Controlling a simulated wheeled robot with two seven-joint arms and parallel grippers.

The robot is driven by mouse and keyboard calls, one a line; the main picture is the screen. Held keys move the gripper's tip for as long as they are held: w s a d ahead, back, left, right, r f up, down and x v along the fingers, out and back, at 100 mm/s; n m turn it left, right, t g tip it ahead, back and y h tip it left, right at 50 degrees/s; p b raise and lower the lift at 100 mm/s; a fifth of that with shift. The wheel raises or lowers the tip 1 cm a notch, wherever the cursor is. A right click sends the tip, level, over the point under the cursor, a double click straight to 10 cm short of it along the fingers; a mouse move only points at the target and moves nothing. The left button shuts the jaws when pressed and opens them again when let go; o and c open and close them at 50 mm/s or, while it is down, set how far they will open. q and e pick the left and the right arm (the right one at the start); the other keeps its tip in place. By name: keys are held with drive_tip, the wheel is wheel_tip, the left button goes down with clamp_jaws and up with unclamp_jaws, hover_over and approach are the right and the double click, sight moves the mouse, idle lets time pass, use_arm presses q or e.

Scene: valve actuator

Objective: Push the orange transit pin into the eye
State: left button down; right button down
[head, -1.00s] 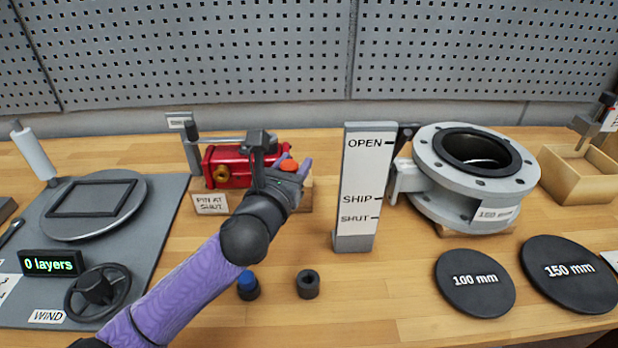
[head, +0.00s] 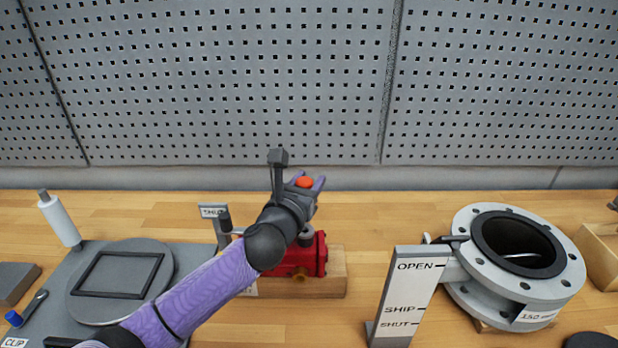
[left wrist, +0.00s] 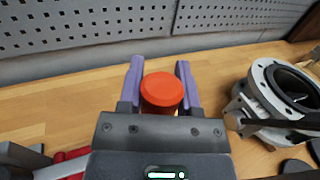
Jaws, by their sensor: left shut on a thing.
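My left gripper (head: 306,183) is shut on the orange transit pin (head: 304,182). Its round orange head also shows between the two purple fingers in the left wrist view (left wrist: 162,91). The pin's shank is hidden beneath its head. The gripper is in front of the grey panel in the head view, and looks raised above the red actuator (head: 312,255). The actuator sits on a wooden block (head: 334,275), and my arm covers its left part. I cannot make out the eye. My right gripper is not in view.
Right of the actuator stands a scale plate (head: 408,292) marked OPEN, SHIP and SHUT, beside a grey flanged valve (head: 545,288). Bare bench shows between actuator and scale plate.

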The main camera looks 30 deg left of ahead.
use_arm(q)
wheel_tip(320, 180, down, 4)
drive_tip(key=shift+f+b, duration=0.15)
drive_tip(key=shift+b, duration=1.1)
drive_tip(key=shift+p, duration=0.6)
drive_tip(key=shift+f+b, duration=1.75)
drive_tip(key=shift+f, duration=0.4)
drive_tip(key=shift+c, duration=1.1)
unclamp_jaws()
drive_tip(key=s+p, duration=0.1)
drive_tip(key=s, duration=0.9)
drive_tip(key=shift+d, duration=0.3)
